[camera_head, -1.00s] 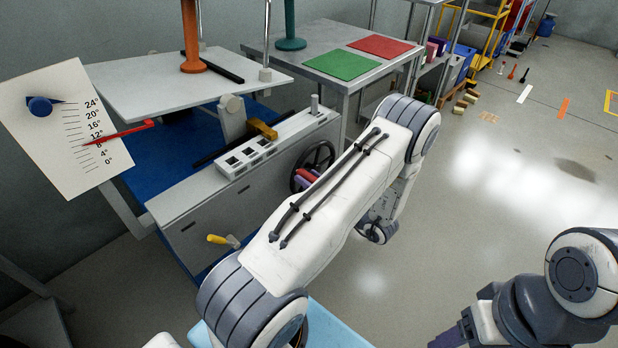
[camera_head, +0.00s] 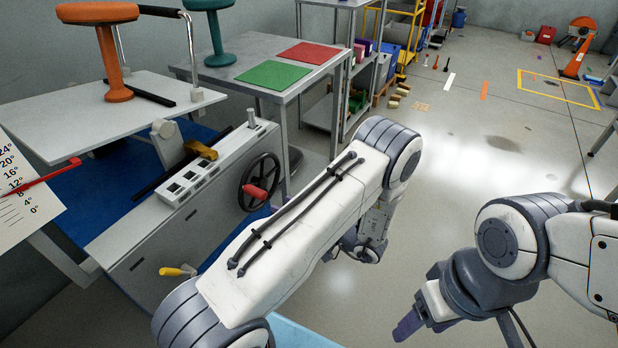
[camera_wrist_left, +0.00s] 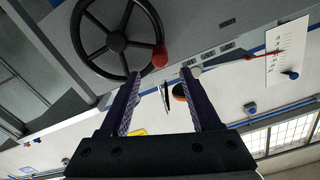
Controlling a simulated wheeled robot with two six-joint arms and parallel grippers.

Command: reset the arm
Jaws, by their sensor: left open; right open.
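My left arm (camera_head: 300,240) reaches across the middle of the head view; its gripper is hidden behind the arm there. In the left wrist view my left gripper (camera_wrist_left: 160,78) is open, with nothing between its purple fingers. A dark handwheel (camera_head: 249,182) with a red knob (camera_head: 262,192) is on the machine's end. The wheel (camera_wrist_left: 117,42) and knob (camera_wrist_left: 159,57) show beyond the fingertips in the left wrist view. My right gripper (camera_head: 408,324) hangs low at the lower right, its purple fingers open and apart from any object.
The grey test machine (camera_head: 160,235) has a yellow handle (camera_head: 178,271) and a white angle scale (camera_head: 20,200) with a red pointer. An orange stool (camera_head: 112,60) stands on its plate. A table with green (camera_head: 271,74) and red mats stands behind.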

